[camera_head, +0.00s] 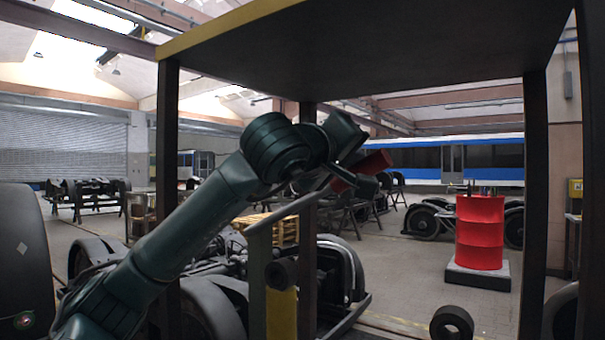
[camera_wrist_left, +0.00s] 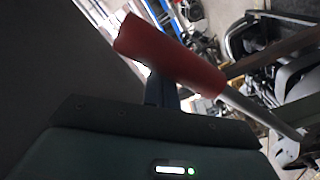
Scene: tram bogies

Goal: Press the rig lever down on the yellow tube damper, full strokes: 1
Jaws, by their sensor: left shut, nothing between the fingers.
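The rig lever is a grey bar (camera_head: 288,212) that slopes up to the right and ends in a red handle (camera_head: 374,162). The yellow tube damper (camera_head: 282,312) stands upright below the bar, with a dark eye (camera_head: 280,272) at its top. My left gripper (camera_head: 352,182) is at the red handle, shut and not gripping it. In the left wrist view the red handle (camera_wrist_left: 172,55) crosses in front of my dark fingers (camera_wrist_left: 162,92) and hides their tips. I cannot tell whether they touch. My right gripper is not in view.
A dark canopy (camera_head: 370,50) on posts stands over the rig, with one post (camera_head: 307,230) close behind the lever. A red drum (camera_head: 480,232) stands on a plinth at the right. Bogies (camera_head: 215,275) and a wooden pallet (camera_head: 272,230) are behind.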

